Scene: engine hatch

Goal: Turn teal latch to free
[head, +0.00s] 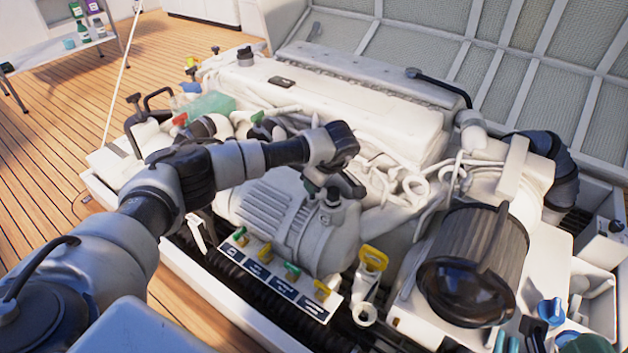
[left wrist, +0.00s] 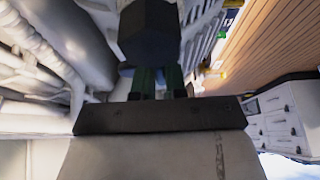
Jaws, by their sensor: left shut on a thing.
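My left gripper (head: 333,187) reaches over the engine and points down at a grey fitting (head: 325,218) on top of the ribbed grey housing (head: 278,222). In the left wrist view, its dark green fingers (left wrist: 160,82) are close together, shut on a dark faceted knob (left wrist: 150,35). The fingers hide part of the grip. A small teal handle (head: 501,342) shows at the bottom right edge of the head view, partly cut off and well apart from the left gripper. I cannot tell for certain whether it is the latch.
A label strip (head: 262,280) with several green and yellow handles lies in front of the housing. A yellow dipstick handle (head: 373,258) stands right of it. A dark filter (head: 470,265) and blue valves (head: 551,312) are at right. Wooden deck (head: 50,150) is open at left.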

